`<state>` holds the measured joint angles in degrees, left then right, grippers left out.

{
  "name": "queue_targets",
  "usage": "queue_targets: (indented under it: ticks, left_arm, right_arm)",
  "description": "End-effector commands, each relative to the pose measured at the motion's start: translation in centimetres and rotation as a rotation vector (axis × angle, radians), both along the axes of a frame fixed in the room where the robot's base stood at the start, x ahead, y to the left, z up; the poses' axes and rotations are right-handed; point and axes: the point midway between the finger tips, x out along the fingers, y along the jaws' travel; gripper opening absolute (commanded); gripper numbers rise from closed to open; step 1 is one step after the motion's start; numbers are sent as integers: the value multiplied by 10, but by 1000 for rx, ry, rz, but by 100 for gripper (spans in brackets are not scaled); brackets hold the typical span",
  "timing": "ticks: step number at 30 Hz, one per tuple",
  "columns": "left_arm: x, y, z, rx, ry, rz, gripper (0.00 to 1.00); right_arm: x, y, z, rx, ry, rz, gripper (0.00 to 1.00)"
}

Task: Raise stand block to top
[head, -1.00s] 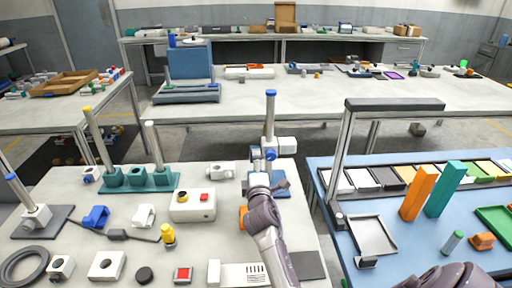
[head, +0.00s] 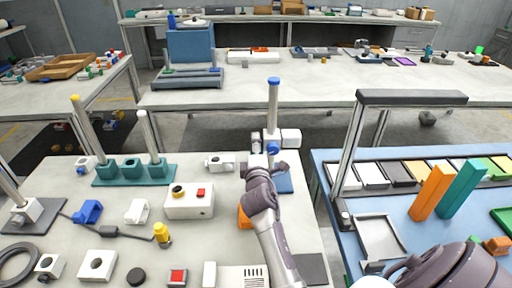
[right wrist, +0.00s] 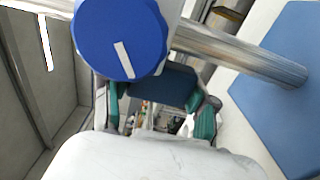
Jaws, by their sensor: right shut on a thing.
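The stand block (head: 290,137) is white and sits around an upright metal post (head: 273,108) with a blue cap, part way up. The post rises from a blue base plate (head: 284,183). A blue knob with a white mark (right wrist: 122,38) fills the upper left of the right wrist view. My right gripper (head: 268,162) is at the block, close below the knob in the head view. Its teal-sided fingers (right wrist: 158,88) are closed at the block, beside the post; the contact is partly hidden.
A teal stand with posts (head: 135,172), a white control box (head: 190,201) and small parts crowd the bench to the left. A metal frame with a dark top bar (head: 411,97) stands on the blue table at right, near orange and teal upright blocks (head: 432,190).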

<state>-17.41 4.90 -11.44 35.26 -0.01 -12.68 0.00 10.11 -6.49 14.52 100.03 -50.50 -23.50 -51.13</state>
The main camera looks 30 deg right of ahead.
Motion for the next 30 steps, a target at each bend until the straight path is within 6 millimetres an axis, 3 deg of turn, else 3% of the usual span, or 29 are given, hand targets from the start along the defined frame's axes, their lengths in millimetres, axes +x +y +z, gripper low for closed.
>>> queue_targets:
  ticks: [1, 5, 11, 14, 24, 30]
  left_arm:
    - [3, -1, 0, -2, -5, 1, 40]
    - [8, -5, 1, -7, -14, 1, 40]
    - [9, -8, 7, -11, -16, 3, 40]
    - [9, -8, 20, -11, -15, 3, 40]
    - [7, -7, 88, -10, -12, 2, 40]
    - [6, -5, 98, -7, -10, 1, 40]
  right_arm:
    - [0, -1, 0, 0, 0, -1, 21]
    - [0, -1, 0, 0, 0, -1, 0]
    - [0, -1, 7, -1, 0, -2, 0]
    - [0, -1, 22, -3, -3, -2, 0]
    - [1, -2, 101, -10, -14, 0, 0]
    - [1, -2, 113, -11, -14, 0, 0]
